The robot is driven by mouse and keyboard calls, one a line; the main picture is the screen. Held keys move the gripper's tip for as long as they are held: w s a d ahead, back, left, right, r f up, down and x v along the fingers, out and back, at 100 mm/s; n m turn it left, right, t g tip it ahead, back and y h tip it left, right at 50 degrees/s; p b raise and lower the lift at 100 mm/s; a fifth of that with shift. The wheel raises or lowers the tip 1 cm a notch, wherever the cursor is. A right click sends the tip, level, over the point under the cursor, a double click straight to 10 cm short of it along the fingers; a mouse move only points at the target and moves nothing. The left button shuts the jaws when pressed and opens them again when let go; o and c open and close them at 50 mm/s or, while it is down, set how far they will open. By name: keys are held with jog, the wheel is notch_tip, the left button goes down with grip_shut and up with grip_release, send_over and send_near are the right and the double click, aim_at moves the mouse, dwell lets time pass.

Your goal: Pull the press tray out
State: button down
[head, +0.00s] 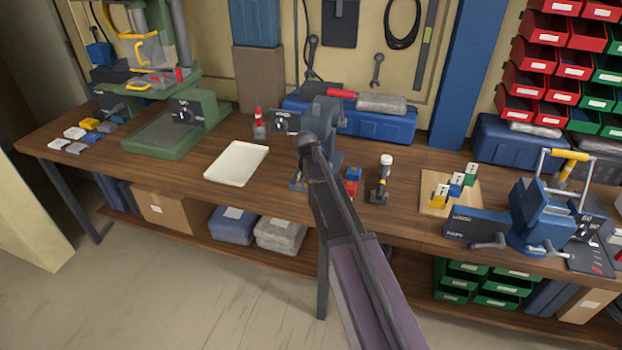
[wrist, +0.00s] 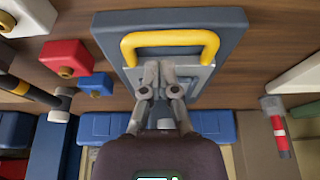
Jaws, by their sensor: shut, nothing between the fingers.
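In the wrist view a yellow U-shaped handle (wrist: 170,38) stands on a dark blue-grey plate (wrist: 232,28), which looks like the press tray. My gripper (wrist: 165,68) is shut and empty. Its fingertips overlap the area inside the U of the handle; I cannot tell whether they touch it or the plate. In the head view a dark grey press (head: 322,112) stands mid-bench behind my arm. My arm hides the gripper, the handle and most of the press base there.
A white tray (head: 237,163) lies left of the press. Red and blue blocks (head: 352,181) and a white-topped tool (head: 381,180) stand close to its right. A blue toolbox (head: 368,122) is behind it. A green drill press (head: 165,130) and a blue machine (head: 535,218) stand farther along the bench.

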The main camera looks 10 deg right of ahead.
jog(key=shift+b+x, duration=0.55)
jog(key=shift+x, duration=0.35)
jog(key=s+a, duration=0.5)
jog(key=s, duration=0.6)
jog(key=shift+a, duration=0.35)
jog(key=shift+r, duration=0.15)
jog(key=p+v, duration=0.9)
jog(key=shift+r, duration=0.35)
jog(key=shift+s+a, duration=0.1)
jog(key=shift+s, duration=0.05)
